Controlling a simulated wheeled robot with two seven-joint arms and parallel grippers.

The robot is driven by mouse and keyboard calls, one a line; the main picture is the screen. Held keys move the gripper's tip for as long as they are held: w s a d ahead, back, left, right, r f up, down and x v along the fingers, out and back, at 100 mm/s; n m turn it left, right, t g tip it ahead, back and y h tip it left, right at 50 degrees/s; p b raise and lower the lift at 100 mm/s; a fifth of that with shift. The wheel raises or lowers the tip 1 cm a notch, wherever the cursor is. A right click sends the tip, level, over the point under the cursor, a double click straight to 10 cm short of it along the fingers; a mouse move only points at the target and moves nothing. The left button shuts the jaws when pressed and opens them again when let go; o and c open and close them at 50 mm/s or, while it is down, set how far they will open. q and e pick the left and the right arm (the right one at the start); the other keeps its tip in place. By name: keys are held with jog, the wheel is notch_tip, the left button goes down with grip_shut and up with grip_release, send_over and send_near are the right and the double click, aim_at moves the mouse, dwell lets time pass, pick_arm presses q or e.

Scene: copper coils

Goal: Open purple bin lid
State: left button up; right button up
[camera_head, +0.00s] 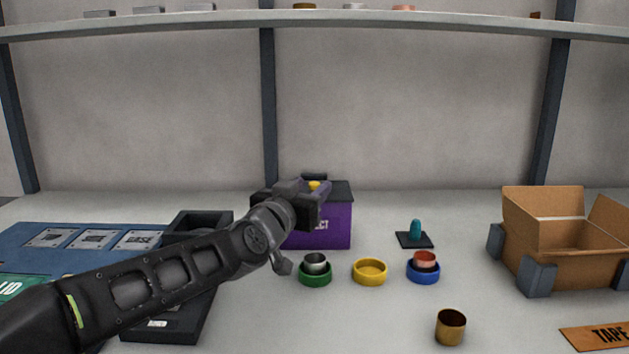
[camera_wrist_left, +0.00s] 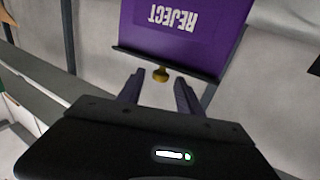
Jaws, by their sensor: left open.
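The purple bin (camera_head: 335,232) stands at the back middle of the table, partly hidden behind my left arm. Contact with the knob is not visible. My right gripper is out of view.
Green (camera_head: 315,278), yellow (camera_head: 369,272) and blue (camera_head: 423,276) rings lie right of my arm, near a brass cup (camera_head: 450,327). A teal piece (camera_head: 416,229) stands on a dark pad. An open cardboard box (camera_head: 572,262) is at right. A black tray (camera_head: 195,222) lies left.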

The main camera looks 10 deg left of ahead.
pick_arm(q)
jog(key=shift+w+d, duration=0.2)
jog(key=shift+w, duration=1.15)
jog(key=shift+c, duration=0.5)
grip_shut()
